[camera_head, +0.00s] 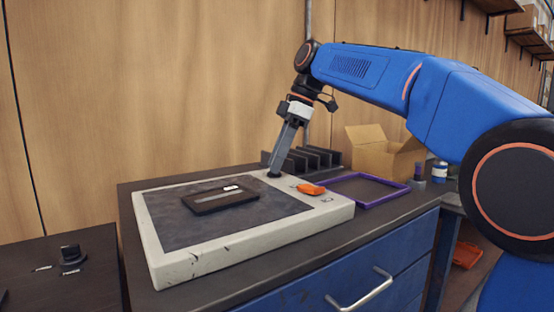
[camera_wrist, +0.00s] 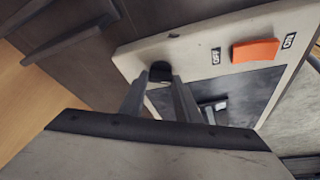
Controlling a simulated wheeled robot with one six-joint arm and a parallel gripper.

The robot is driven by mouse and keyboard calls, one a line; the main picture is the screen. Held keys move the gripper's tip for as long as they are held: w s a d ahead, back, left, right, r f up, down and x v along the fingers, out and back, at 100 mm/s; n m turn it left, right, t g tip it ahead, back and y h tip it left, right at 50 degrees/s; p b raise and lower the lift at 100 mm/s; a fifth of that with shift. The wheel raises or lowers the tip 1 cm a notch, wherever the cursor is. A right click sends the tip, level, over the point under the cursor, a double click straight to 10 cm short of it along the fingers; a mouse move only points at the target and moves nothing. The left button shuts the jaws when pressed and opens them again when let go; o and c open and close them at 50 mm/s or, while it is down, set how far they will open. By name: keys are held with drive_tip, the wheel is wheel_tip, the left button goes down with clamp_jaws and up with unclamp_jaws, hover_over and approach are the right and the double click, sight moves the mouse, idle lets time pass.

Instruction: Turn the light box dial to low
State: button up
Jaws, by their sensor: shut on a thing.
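The light box (camera_head: 243,229) is a pale, worn slab with a dark panel on top, lying on the bench. Its dial is a small black knob (camera_wrist: 161,71) near one corner of the frame in the wrist view. My gripper (camera_head: 273,174) reaches down to that back corner, and its fingers (camera_wrist: 160,92) are shut on the dial, one on each side. In the head view the fingertips hide the dial. I cannot read any dial marks or its setting. An orange rocker switch (camera_head: 311,189) sits right of the dial, and its OFF and ON labels show in the wrist view.
A dark flat object (camera_head: 219,200) lies on the panel. A purple-rimmed tray (camera_head: 369,203), an open cardboard box (camera_head: 383,152) and a black slotted rack (camera_head: 322,153) stand to the right and behind. Another black knob (camera_head: 70,253) is on the dark surface at left.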

drive_tip(key=n+g, duration=0.1)
drive_tip(key=n, duration=0.4)
drive_tip(key=shift+w+g+h, duration=0.2)
drive_tip(key=shift+g+h, duration=0.1)
drive_tip(key=shift+g, duration=0.1)
drive_tip(key=shift+n, duration=0.3)
drive_tip(key=o, duration=1)
drive_tip(key=shift+o, duration=0.2)
